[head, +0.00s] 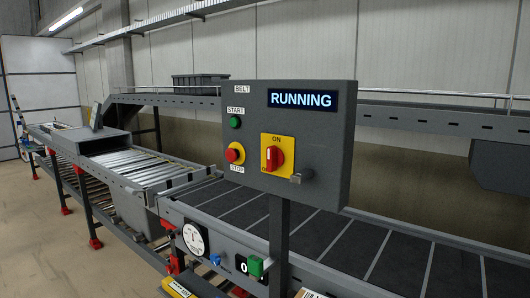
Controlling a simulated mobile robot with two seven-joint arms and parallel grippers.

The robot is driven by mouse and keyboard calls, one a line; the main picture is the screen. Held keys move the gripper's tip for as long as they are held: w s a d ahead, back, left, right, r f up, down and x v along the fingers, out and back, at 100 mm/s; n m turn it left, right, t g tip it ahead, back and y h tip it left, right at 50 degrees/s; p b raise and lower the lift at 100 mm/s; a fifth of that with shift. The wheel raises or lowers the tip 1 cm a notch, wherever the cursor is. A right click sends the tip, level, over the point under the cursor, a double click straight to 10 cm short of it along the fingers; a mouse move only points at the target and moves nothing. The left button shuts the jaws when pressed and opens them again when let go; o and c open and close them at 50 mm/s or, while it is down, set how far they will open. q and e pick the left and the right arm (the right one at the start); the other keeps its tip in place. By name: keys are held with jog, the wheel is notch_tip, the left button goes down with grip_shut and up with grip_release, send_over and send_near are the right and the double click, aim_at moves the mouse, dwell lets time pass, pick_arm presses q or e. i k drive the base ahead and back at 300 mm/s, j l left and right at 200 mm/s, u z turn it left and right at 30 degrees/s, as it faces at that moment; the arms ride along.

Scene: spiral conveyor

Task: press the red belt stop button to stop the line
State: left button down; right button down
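The red belt stop button (232,155) sits on a yellow surround at the lower left of the grey control panel (330,165), above a STOP label. A green start button (235,122) is above it, under a START label. A red rotary switch (273,158) on a yellow plate is to its right, its handle upright toward ON. The display (302,100) reads RUNNING. Neither of my grippers shows in the head view.
The panel stands on a grey post (279,240) in front of a dark belt conveyor (400,255). A roller section (135,168) runs to the left. A dark crate (200,84) is on the upper conveyor behind. Open floor (40,220) lies at the left.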

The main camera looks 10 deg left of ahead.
aim_at(231, 155)
jog(key=i+j+z, duration=0.3)
jog(key=j+z, duration=0.3)
jog(key=i+j+z, duration=0.15)
jog(key=j+z, duration=0.15)
jog(key=j, duration=0.15)
